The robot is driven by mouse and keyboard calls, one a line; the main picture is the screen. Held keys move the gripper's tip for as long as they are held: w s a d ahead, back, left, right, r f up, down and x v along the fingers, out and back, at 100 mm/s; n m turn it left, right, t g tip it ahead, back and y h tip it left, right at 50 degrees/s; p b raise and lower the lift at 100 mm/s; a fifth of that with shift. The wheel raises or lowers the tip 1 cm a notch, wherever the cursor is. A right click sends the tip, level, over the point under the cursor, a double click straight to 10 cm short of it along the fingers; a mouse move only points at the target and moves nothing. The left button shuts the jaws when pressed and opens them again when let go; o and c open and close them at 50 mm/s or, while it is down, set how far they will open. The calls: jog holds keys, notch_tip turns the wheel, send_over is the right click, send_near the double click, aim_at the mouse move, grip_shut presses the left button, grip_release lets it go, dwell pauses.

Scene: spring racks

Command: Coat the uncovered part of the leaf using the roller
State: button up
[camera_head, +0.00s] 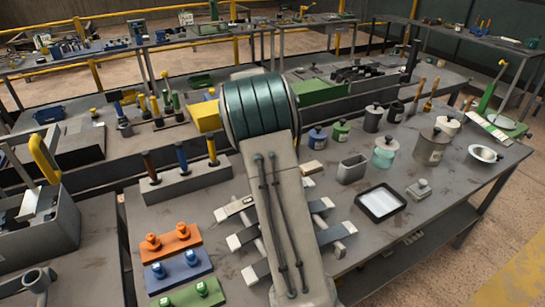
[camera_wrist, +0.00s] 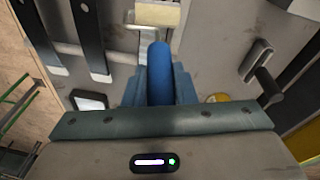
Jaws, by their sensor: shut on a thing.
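My gripper (camera_wrist: 160,88) is shut on the blue handle of the roller (camera_wrist: 160,62) in the wrist view. The roller's cream head (camera_wrist: 157,14) shows at the top edge, over a pale strip (camera_wrist: 150,42); whether they touch I cannot tell. Dark leaves (camera_wrist: 90,35) lie to the left of the roller. In the head view, several dark leaves with pale ends (camera_head: 238,207) lie across a stand on the bench. My arm covers their middles, and my gripper and the roller are hidden there. Which leaf part is uncovered I cannot tell.
A black-rimmed tray with a white inside (camera_head: 363,213) stands right of the leaves. Jars (camera_head: 385,152) and a grey block with handled tools (camera_head: 183,187) stand behind. Orange, blue and green holders (camera_head: 172,246) sit at front left.

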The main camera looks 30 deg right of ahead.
jog(key=a+f+b, duration=0.1)
jog(key=a, duration=1.3)
jog(key=shift+a+f, duration=0.15)
jog(key=shift+f, duration=0.15)
dwell(0.6)
notch_tip(320, 180, up, 6)
jog(key=p, duration=0.4)
dwell(0.3)
jog(key=shift+r, duration=0.15)
notch_tip(320, 180, up, 3)
jog(key=shift+f+p, duration=0.1)
jog(key=shift+p, duration=0.95)
